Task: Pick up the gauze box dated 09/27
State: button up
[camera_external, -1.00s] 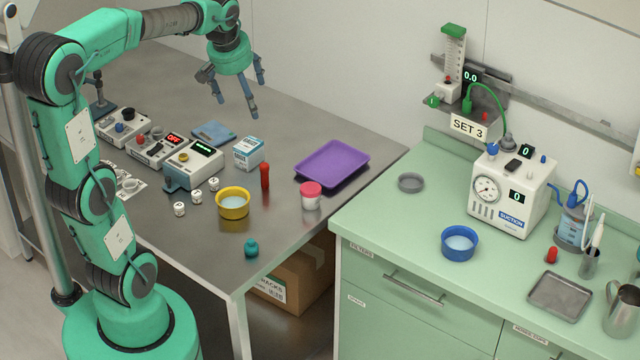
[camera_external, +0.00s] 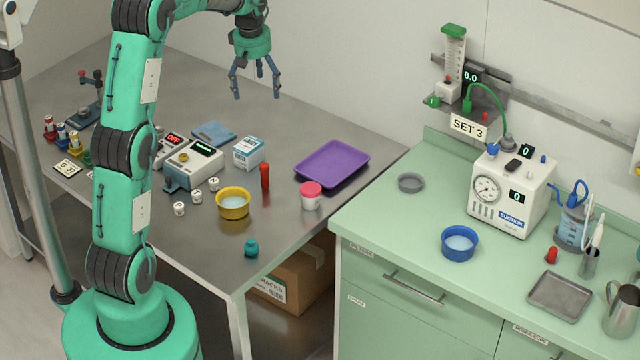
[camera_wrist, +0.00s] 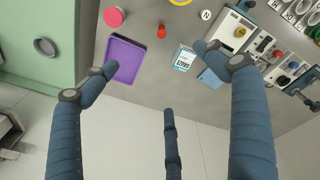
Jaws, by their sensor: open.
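A small white and blue box (camera_external: 249,153), the only gauze-like box I see, stands on the steel table. It also shows in the wrist view (camera_wrist: 184,58), near the tip of the right finger. The print on it is too small to read, so I cannot confirm the date. My gripper (camera_external: 257,92) is open and empty, raised above the table, with its fingers apart and pointing down. In the wrist view my gripper (camera_wrist: 155,68) has its fingers spread, and the box lies beyond them, untouched.
A purple tray (camera_external: 333,163) lies right of the box. A red bottle-like item (camera_external: 265,176), a yellow bowl (camera_external: 233,207) and a pink-lidded jar (camera_external: 311,197) stand in front. A blue pad (camera_external: 213,133) and a device with a display (camera_external: 193,164) are to the left.

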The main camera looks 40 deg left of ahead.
jog(key=w+a+f+n+g, duration=0.1)
jog(key=w+a+f+n, duration=0.2)
jog(key=w+a+f, duration=0.45)
jog(key=n, duration=0.2)
send_over(248, 144)
notch_tip(248, 144, down, 11)
jog(key=shift+g+p, duration=0.3)
jog(key=shift+f+b, duration=0.55)
jog(key=shift+f, duration=3.7)
jog(key=shift+f, duration=0.15)
jog(key=shift+f, duration=0.25)
jog(key=shift+w+f+b, duration=0.1)
jog(key=shift+f+b, duration=0.5)
jog(key=shift+f, duration=1.6)
